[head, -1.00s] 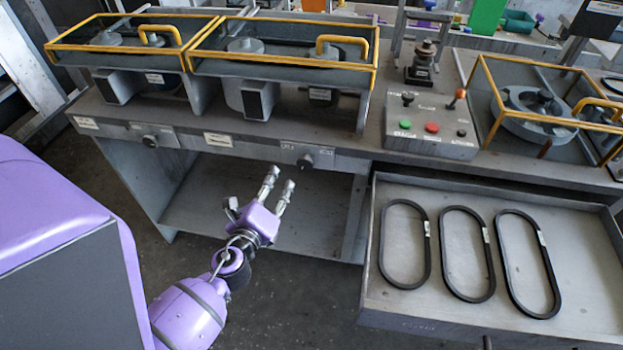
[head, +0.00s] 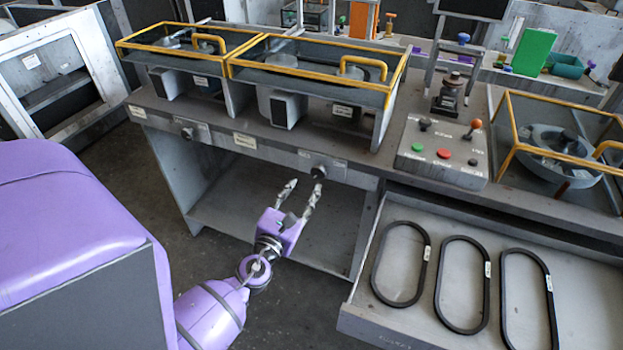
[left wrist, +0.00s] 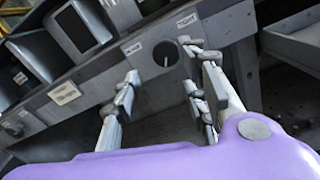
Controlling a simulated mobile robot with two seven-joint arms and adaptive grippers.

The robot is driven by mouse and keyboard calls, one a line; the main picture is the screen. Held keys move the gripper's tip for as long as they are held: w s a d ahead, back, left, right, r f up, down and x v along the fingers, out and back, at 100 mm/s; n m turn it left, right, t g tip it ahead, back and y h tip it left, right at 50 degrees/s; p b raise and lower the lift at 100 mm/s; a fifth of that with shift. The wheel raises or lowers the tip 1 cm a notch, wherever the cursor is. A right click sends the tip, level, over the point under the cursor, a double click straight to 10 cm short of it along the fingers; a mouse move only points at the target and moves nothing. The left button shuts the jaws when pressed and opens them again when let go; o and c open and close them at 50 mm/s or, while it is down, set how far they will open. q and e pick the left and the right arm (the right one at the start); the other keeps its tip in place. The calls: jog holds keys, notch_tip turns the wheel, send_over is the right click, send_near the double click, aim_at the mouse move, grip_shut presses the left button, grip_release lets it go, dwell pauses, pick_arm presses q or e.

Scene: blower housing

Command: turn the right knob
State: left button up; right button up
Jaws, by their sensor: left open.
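The right knob (head: 318,172) is a dark round knob on the front panel of the grey bench, under the larger yellow-framed box. It also shows in the left wrist view (left wrist: 166,54), with a light line on its face, ahead of the finger gap. A similar left knob (head: 187,133) sits further left on the same panel. My left gripper (head: 303,190) is open and empty, just below and in front of the right knob; one fingertip overlaps the knob's lower edge in the picture. Contact cannot be told. My right gripper is not in view.
An open drawer (head: 352,318) holding several black belts juts out at the right. A control box (head: 443,165) with buttons and levers stands on the bench. The yellow-framed boxes (head: 255,62) sit above the panel. The shelf space below the panel is open.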

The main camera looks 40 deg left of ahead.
aim_at(314, 173)
pick_arm(q)
jog(key=x, duration=0.5)
jog(key=shift+w+d+r, duration=0.15)
jog(key=shift+w+d, duration=0.05)
jog(key=shift+w+a, duration=0.15)
jog(key=shift+w, duration=0.3)
jog(key=shift+c, duration=0.2)
grip_shut()
